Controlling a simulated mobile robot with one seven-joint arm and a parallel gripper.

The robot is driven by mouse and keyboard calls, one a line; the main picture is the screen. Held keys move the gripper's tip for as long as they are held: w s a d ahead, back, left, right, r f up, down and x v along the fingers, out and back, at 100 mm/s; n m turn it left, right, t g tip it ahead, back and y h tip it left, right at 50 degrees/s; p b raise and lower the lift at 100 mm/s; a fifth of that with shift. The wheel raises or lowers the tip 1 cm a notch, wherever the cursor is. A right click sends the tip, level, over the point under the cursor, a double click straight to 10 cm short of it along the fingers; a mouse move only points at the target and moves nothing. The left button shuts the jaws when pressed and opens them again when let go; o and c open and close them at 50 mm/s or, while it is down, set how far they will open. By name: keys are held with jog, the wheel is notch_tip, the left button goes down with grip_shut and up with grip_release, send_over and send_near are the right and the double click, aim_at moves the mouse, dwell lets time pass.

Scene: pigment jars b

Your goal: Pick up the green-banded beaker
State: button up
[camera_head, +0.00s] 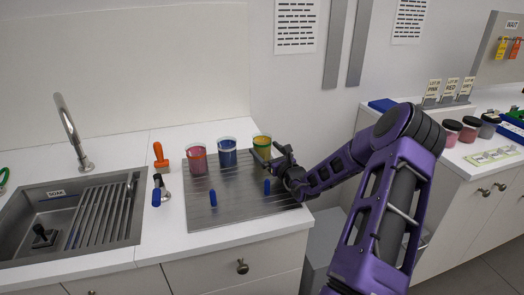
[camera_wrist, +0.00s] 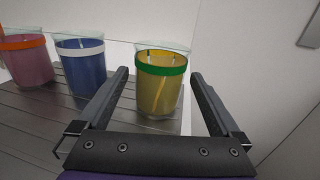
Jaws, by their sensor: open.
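The green-banded beaker (camera_head: 262,146) stands upright at the right end of a row of beakers on a grey grooved metal board. It is clear, holds yellow contents, and has a green band near its rim. In the wrist view the green-banded beaker (camera_wrist: 160,85) appears between and beyond the two fingers, with a slanted stick-like shape inside it. My gripper (camera_head: 276,153) is open and empty, right at the beaker's near right side. In the wrist view my gripper (camera_wrist: 160,82) has its fingers spread on either side of the beaker. I cannot tell whether either finger touches it.
A white-banded blue beaker (camera_head: 227,152) and an orange-banded pink beaker (camera_head: 197,158) stand left of it on the board (camera_head: 235,212). Blue upright pegs (camera_head: 213,198) stand nearer the front. A sink (camera_head: 70,220) lies left; a wall is close behind.

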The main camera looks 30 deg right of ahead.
jog(key=shift+w+d+f, duration=0.1)
jog(key=shift+w, duration=1.4)
jog(key=shift+w+d+f, duration=0.1)
jog(key=shift+w, duration=1.35)
jog(key=c, duration=1.3)
